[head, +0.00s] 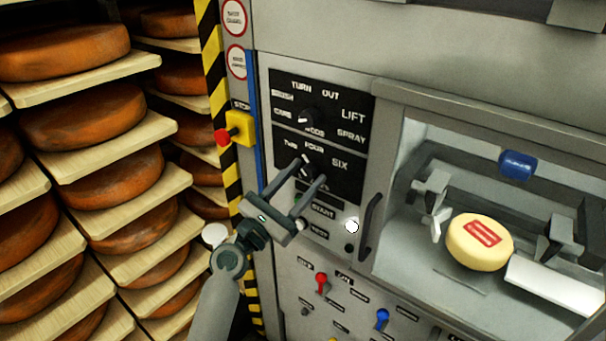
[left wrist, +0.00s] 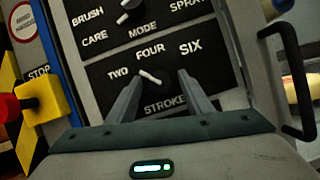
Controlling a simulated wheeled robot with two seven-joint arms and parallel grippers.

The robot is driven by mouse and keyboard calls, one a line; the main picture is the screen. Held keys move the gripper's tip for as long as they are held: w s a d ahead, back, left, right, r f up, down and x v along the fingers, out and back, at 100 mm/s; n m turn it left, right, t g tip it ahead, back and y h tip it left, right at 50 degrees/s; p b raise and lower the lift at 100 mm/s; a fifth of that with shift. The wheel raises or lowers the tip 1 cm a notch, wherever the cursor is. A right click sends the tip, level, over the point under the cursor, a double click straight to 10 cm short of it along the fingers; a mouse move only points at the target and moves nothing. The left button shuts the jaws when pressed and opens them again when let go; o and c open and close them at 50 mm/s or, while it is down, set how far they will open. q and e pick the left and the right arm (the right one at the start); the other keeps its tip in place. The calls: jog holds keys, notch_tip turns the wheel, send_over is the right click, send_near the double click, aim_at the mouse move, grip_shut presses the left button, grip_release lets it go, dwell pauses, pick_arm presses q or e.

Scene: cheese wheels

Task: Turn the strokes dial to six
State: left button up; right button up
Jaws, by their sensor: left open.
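The strokes dial (head: 307,167) is a black knob with a white pointer on the machine's black panel, below the mode dial. In the left wrist view the strokes dial (left wrist: 151,77) has its pointer slanting up and left, toward the side of the TWO label; SIX is to the right. My left gripper (head: 312,171) is open in front of the dial. In the left wrist view its fingers (left wrist: 160,79) stand on either side of the dial; contact cannot be told. The fingers hide part of the lower panel. My right gripper is not in view.
The mode dial (head: 307,117) sits just above. A red stop button (head: 222,137) on a yellow box is left of the panel, a door handle (head: 370,226) right. A cheese wheel (head: 480,242) lies behind the window. Shelves of cheese wheels fill the left.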

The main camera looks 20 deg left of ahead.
pick_arm(q)
jog(key=c, duration=1)
